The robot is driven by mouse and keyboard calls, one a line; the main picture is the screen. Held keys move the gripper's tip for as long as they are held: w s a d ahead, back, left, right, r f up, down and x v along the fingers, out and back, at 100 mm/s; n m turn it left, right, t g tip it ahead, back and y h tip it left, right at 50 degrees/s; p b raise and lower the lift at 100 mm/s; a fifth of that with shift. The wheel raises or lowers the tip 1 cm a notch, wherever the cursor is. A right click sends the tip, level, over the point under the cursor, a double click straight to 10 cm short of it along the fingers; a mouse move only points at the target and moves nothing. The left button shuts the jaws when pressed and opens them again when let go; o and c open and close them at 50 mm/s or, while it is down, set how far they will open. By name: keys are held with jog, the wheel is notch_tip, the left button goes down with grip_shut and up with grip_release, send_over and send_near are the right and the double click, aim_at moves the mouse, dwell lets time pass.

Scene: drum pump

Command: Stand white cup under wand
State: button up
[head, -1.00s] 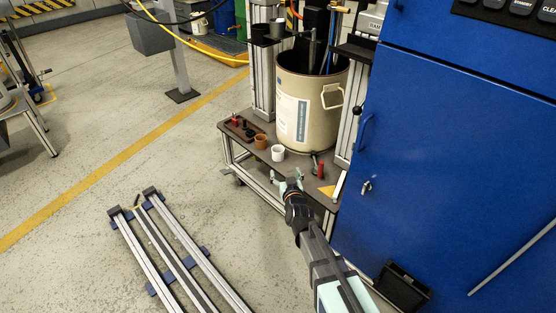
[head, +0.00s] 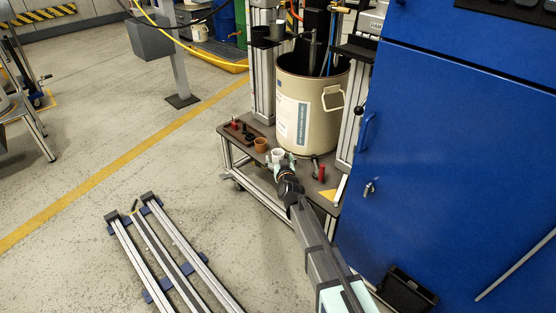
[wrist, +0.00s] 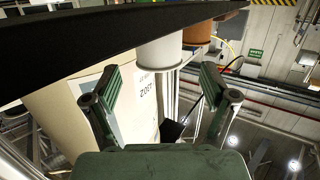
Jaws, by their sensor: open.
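The white cup (head: 278,154) stands upright on the cart's dark top in front of the drum, beside an orange-brown cup (head: 260,145). My gripper (head: 280,164) is at the near side of the white cup, its lower part hidden behind the fingers in the head view. In the wrist view, which looks upside down, the white cup (wrist: 159,53) is ahead of the open fingers (wrist: 160,82), roughly centred between them and seemingly just beyond the tips. I cannot tell for sure which part above is the wand.
The large beige drum (head: 308,105) stands right behind the cups. A red item (head: 321,173) and a yellow patch (head: 328,194) are to the right on the cart top (head: 303,175). A dark tray (head: 243,131) is at left. A blue cabinet (head: 450,150) closes off the right.

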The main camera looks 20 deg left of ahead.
aim_at(278, 153)
jog(key=b+x, duration=0.1)
jog(key=x, duration=0.3)
jog(key=shift+w+f, duration=0.15)
jog(key=shift+w, duration=0.1)
jog(key=shift+c, duration=0.3)
jog(key=c, duration=0.9)
jog(key=shift+c, duration=0.2)
jog(key=shift+s, duration=0.1)
